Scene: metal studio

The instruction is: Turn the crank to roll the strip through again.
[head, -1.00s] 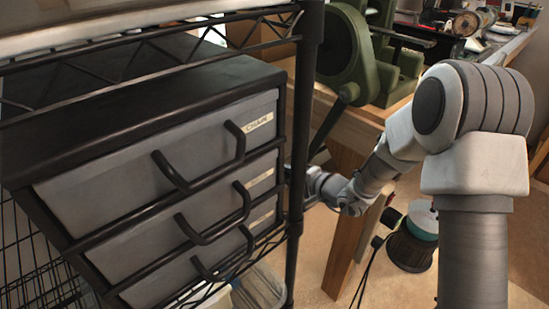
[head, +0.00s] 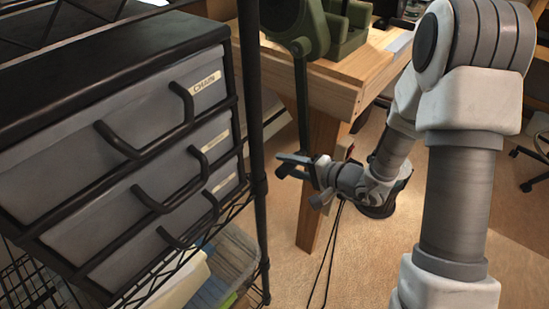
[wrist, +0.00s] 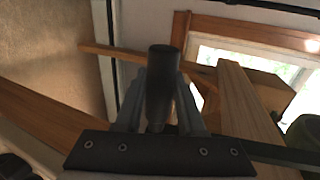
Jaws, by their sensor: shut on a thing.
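The green rolling mill (head: 312,32) stands on the wooden bench at the top of the head view, its upper part cut off by the frame. Its dark crank arm (head: 301,100) hangs almost straight down in front of the bench edge. My gripper (head: 296,164) is at the crank's lower end, below the bench top. In the wrist view, the dark round crank handle (wrist: 160,85) stands between the two fingers of my gripper (wrist: 160,100), which are shut on it. The strip does not show in these views.
A black wire shelf with grey drawers (head: 140,130) fills the left, its post (head: 252,100) close to my gripper. The wooden bench leg (head: 318,190) stands just behind my gripper. Carpet (head: 350,260) is open below and right. Dark cords hang near the bench leg.

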